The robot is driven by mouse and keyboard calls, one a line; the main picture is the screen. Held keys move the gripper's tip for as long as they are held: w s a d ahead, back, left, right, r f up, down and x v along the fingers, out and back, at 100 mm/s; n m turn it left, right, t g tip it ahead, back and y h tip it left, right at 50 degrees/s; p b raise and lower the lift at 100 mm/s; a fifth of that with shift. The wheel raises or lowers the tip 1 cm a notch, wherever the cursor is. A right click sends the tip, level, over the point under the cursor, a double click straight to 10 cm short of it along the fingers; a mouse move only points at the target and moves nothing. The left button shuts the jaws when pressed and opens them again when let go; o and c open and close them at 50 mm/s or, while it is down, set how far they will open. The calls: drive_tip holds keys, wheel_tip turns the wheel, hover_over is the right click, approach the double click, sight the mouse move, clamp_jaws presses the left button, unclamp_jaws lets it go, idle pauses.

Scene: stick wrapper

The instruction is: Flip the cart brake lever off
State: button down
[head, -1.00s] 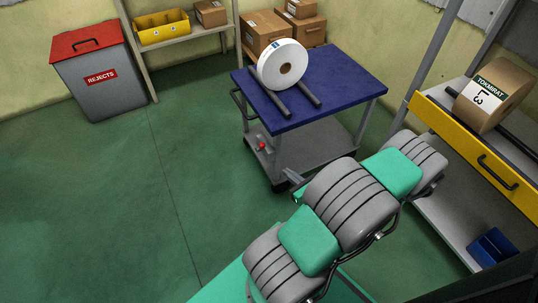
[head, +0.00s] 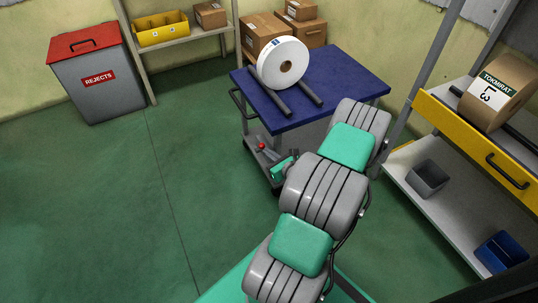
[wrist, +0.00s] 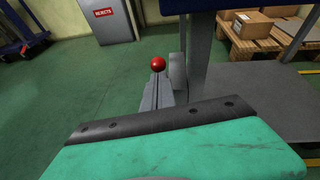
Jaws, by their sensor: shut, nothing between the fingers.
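The brake lever's red ball knob (head: 262,146) is low on the near left side of the cart (head: 340,75), which has a blue top. In the wrist view the red knob (wrist: 158,64) stands just beyond my gripper's fingertips (wrist: 158,80). The lever's shaft is mostly hidden there. My gripper (head: 271,157) is low beside the cart, to the lower right of the knob in the head view. Its grey fingers are together and empty. I cannot tell whether they touch the lever.
The cart's grey leg (wrist: 196,65) and lower shelf (wrist: 247,92) are close right of my fingers. A rejects bin (head: 98,85) stands far left. A yellow-fronted rack (head: 470,140) is right. Left floor is clear.

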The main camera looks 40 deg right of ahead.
sight(263, 144)
drive_tip(key=r+p, duration=0.1)
drive_tip(key=p, duration=0.1)
drive_tip(key=r+p, duration=0.1)
drive_tip(key=p, duration=0.1)
drive_tip(key=shift+w+g, duration=0.35)
drive_tip(key=shift+g, duration=0.05)
drive_tip(key=shift+w+r+g+p, duration=0.2)
drive_tip(key=shift+g+p, duration=0.1)
drive_tip(key=shift+p, duration=0.85)
drive_tip(key=p, duration=0.1)
drive_tip(key=g+p, duration=0.1)
drive_tip(key=p, duration=0.1)
drive_tip(key=shift+w+d+r+y, duration=0.2)
drive_tip(key=shift+w+r+y, duration=0.05)
drive_tip(key=shift+w+y, duration=0.1)
drive_tip(key=shift+w+d+g+p, duration=0.1)
drive_tip(key=shift+w+g+p, duration=0.15)
drive_tip(key=shift+p, duration=0.3)
drive_tip(key=shift+w+d+f, duration=0.1)
drive_tip(key=shift+w+d, duration=0.05)
drive_tip(key=shift+w, duration=0.15)
